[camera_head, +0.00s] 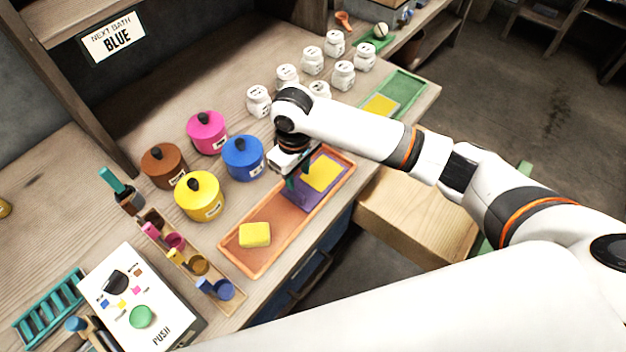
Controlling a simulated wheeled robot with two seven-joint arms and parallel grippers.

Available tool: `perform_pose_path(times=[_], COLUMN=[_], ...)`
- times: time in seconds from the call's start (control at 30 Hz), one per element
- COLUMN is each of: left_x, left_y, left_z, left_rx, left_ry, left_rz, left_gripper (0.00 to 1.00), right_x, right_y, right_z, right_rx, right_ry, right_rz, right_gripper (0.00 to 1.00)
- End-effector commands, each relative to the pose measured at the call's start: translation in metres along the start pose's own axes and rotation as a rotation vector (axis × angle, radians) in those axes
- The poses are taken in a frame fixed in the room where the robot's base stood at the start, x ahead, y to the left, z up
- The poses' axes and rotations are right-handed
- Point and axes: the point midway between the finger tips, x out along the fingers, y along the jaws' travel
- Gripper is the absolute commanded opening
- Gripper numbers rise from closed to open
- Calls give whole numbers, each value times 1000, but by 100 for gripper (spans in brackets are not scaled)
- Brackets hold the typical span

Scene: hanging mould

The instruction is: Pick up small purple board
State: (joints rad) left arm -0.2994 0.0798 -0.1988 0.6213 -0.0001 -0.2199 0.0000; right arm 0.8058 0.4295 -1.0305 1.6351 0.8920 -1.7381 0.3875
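The small purple board (311,197) lies in the orange tray (240,264) on the bench. A yellow rectangular piece (325,171) lies at its far right part, and I cannot tell whether it rests on the board. My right gripper (298,180) points down over the left edge of the purple board. Its two dark green fingertips appear apart, with nothing clearly held between them. Whether the fingertips touch the board is hard to tell. The gripper and wrist hide part of the board's left side. My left gripper is not in view.
A yellow block (255,235) lies in the tray's near end. Yellow (199,199), blue (243,159), pink (207,133) and brown (163,166) pots stand to the left. Several white jars (343,75) stand behind my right wrist. A green tray (403,93) is at the far right.

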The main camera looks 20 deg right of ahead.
Motion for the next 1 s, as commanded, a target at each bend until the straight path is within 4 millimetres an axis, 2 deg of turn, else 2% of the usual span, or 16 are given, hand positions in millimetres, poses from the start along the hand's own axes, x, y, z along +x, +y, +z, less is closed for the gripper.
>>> perform_pose_path(times=[0.27, 0.53, 0.83, 0.87, 1.0], left_x=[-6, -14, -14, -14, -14], left_y=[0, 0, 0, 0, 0], left_z=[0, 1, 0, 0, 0], left_rx=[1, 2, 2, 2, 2], left_ry=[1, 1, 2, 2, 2], left_rz=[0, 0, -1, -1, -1], left_gripper=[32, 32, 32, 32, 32], right_x=[22, 61, 68, 68, 68], right_y=[2, 5, 5, 5, 5], right_z=[1, 5, 6, 6, 6], right_rx=[-2, 0, -2, -2, -1], right_ry=[0, 0, -3, -3, -3], right_rz=[0, 0, -1, -1, -1], right_gripper=[40, 40, 40, 38, 15])
